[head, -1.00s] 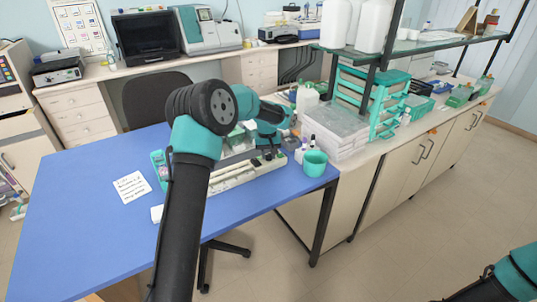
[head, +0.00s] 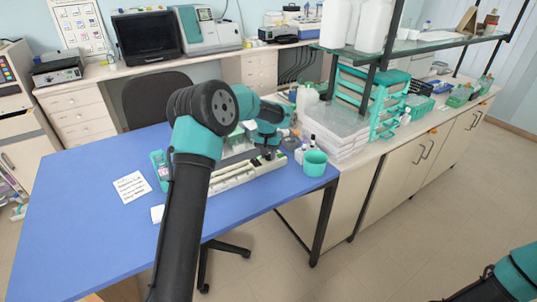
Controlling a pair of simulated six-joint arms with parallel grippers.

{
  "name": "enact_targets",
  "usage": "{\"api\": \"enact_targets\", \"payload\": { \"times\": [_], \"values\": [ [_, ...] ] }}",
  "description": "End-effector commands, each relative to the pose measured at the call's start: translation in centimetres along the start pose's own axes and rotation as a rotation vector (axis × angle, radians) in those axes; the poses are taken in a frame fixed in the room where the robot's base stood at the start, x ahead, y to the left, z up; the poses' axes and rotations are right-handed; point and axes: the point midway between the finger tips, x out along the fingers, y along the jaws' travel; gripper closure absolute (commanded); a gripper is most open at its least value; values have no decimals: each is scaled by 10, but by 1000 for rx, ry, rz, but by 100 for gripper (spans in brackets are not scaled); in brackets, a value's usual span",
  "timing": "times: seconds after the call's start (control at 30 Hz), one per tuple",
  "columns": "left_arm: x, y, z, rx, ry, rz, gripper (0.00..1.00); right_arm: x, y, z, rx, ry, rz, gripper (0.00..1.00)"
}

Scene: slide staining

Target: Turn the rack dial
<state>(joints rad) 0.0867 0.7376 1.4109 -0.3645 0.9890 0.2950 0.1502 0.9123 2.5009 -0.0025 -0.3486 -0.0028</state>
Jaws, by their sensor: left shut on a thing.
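A long white rack (head: 235,179) lies on the blue table, partly hidden behind my left arm. My left gripper (head: 268,153) is low over the right part of the rack, its dark fingers close together. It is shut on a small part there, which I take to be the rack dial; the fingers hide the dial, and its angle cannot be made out. My right gripper is out of view; only a piece of my right arm shows at the lower right corner.
A teal cup (head: 315,162) stands right of the rack near the table's edge. A written white card (head: 132,187) and a teal holder (head: 160,170) lie to the left. White stacked boxes (head: 338,128) stand behind the cup. The table's left part is clear.

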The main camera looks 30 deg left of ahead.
Motion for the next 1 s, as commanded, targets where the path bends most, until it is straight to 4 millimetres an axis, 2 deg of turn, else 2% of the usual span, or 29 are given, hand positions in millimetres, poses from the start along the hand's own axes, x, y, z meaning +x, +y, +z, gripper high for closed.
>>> {"api": "enact_targets", "payload": {
  "times": [1.0],
  "values": [
    [0, 1, -1, 962, -45, -1, 95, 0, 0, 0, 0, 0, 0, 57]
  ]
}}
